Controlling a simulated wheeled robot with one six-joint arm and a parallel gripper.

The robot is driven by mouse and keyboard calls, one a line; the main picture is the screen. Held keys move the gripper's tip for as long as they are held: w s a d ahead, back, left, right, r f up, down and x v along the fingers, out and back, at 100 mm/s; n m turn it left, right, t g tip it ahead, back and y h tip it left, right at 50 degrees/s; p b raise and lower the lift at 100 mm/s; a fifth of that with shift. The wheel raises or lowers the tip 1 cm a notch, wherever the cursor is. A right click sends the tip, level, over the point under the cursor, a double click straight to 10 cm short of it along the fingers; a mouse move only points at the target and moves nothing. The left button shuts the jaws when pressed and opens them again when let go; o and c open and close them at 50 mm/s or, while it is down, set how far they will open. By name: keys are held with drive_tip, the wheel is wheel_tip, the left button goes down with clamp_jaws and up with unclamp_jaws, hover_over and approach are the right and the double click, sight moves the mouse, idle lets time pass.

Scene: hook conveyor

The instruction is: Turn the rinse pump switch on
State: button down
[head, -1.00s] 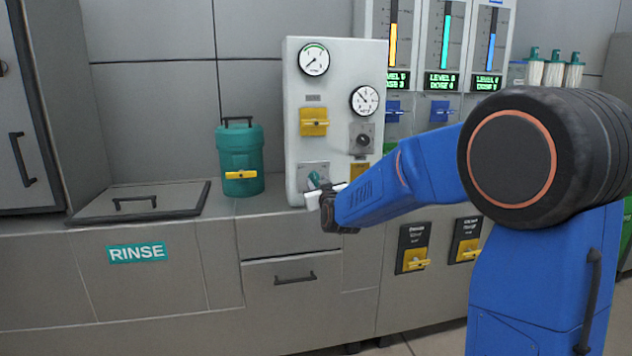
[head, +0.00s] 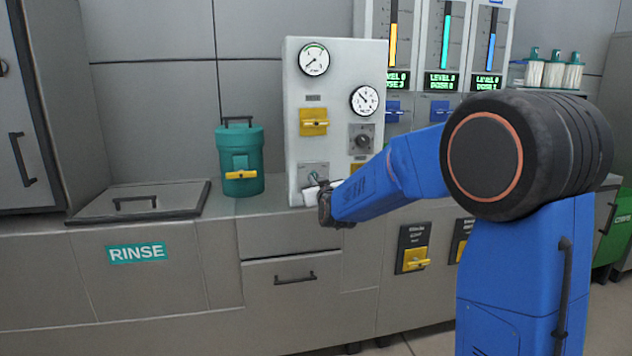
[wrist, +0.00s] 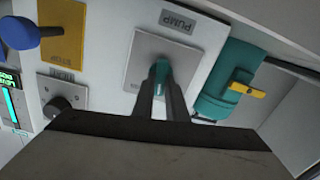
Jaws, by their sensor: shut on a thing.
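The pump switch is a grey plate (wrist: 150,55) under a PUMP label (wrist: 177,20) with a teal lever (wrist: 161,72), seen in the wrist view. In the head view its plate (head: 312,168) sits low on the light grey panel (head: 300,85), and the gripper partly hides it. My gripper (wrist: 161,88) is shut on the teal lever, with one finger on each side of it. In the head view my gripper (head: 317,188) is at the panel's lower edge, and its fingertips are hard to make out.
A black knob (head: 361,140) and a yellow valve handle (head: 314,121) are on the same panel. A teal canister (head: 240,165) stands on the counter to its left, beside a lidded hatch (head: 140,200). Yellow switches (head: 414,260) are on the cabinet front below.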

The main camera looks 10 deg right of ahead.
drive_tip(key=m, duration=1)
drive_tip(key=shift+d+m, duration=0.25)
drive_tip(key=shift+m, duration=0.05)
drive_tip(key=shift+f, duration=0.1)
idle(0.4)
drive_tip(key=c, duration=1.8)
unclamp_jaws()
drive_tip(key=shift+o, duration=0.2)
drive_tip(key=s, duration=1.7)
drive_tip(key=shift+s, duration=0.25)
